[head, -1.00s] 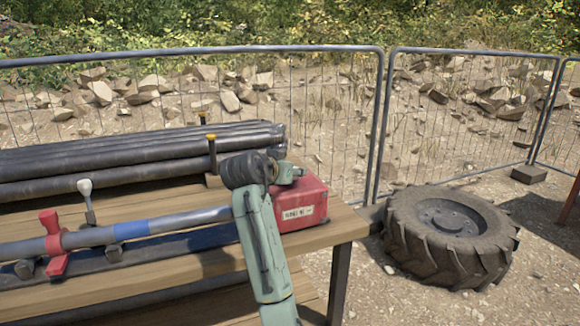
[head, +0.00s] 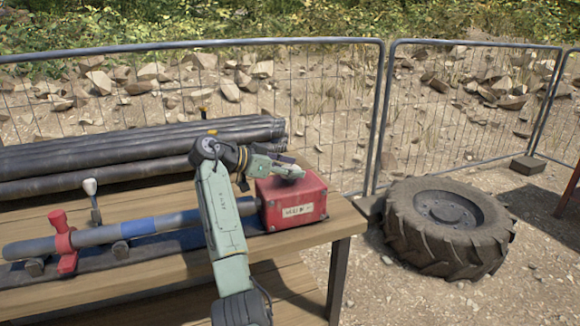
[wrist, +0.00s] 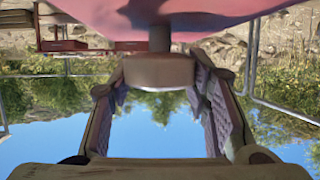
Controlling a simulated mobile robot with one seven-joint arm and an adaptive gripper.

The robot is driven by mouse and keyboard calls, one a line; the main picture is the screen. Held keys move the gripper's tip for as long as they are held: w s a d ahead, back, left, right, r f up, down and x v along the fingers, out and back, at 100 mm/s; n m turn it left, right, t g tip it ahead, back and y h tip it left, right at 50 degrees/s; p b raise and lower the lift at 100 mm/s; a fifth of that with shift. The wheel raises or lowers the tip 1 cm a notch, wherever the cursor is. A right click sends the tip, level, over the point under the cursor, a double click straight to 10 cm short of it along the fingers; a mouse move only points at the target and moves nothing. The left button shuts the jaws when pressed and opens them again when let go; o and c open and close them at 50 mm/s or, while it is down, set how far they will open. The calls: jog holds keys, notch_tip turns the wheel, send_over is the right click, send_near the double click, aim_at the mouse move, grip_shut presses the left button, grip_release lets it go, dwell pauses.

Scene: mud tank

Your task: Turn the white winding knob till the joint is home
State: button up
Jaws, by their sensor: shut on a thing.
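My gripper (head: 288,170) is over the red box (head: 291,205) at the right end of the bench. In the wrist view the pale winding knob (wrist: 158,72) hangs on a short stem from the red box (wrist: 160,16). My gripper (wrist: 160,84) is shut on the knob, with a finger on each side of it. The knob is hidden by my gripper in the head view. A grey pipe (head: 178,220) with a blue band (head: 137,227) lies along the bench towards the box. My arm hides part of it, so I cannot see the joint.
A red clamp (head: 63,242) and a white-tipped lever (head: 91,190) stand on the wooden bench (head: 180,280). Dark pipes (head: 110,150) are stacked behind. A large tyre (head: 450,228) lies on the ground at right. A wire fence (head: 340,110) runs behind.

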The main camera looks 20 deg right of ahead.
jog(key=shift+f, duration=0.1)
dwell(0.4)
jog(key=o, duration=1.1)
jog(key=shift+o, duration=0.2)
jog(key=v, duration=1.2)
